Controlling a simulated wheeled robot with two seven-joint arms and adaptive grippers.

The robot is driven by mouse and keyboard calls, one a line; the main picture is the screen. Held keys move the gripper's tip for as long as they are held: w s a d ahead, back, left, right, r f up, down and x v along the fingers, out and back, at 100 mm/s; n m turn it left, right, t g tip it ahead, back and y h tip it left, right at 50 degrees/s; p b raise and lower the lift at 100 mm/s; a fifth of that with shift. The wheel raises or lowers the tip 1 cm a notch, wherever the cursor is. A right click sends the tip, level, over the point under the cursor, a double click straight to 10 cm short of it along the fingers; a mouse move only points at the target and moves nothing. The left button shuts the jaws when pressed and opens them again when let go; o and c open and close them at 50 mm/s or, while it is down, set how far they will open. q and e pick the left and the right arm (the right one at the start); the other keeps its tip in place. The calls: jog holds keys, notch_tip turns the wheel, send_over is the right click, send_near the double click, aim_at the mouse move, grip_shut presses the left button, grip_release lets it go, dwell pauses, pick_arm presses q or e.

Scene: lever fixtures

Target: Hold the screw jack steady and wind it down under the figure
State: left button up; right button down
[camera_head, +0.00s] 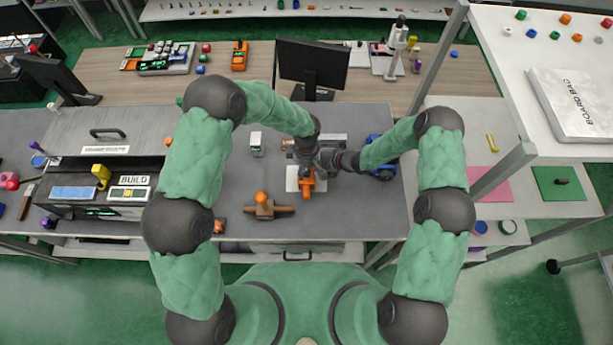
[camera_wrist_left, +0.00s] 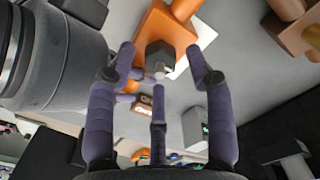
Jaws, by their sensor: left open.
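An orange piece (camera_head: 306,187), which looks like the screw jack, stands on a white sheet on the grey bench. In the left wrist view, an orange block (camera_wrist_left: 178,35) with a dark hex-shaped part faces my fingers. My left gripper (camera_head: 308,157) is just behind the orange piece. Its purple fingers (camera_wrist_left: 163,75) are spread and empty, with the hex part beyond them. My right gripper (camera_head: 328,160) is beside it, crowded against the left one, and its fingers are hidden.
A monitor (camera_head: 312,65) stands at the back. A small white-topped item (camera_head: 257,143) and a blue item (camera_head: 382,171) flank the arms. The bench front right of the orange piece is clear.

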aim_at(306, 171)
pick_arm(q)
jog(key=shift+f, duration=1.55)
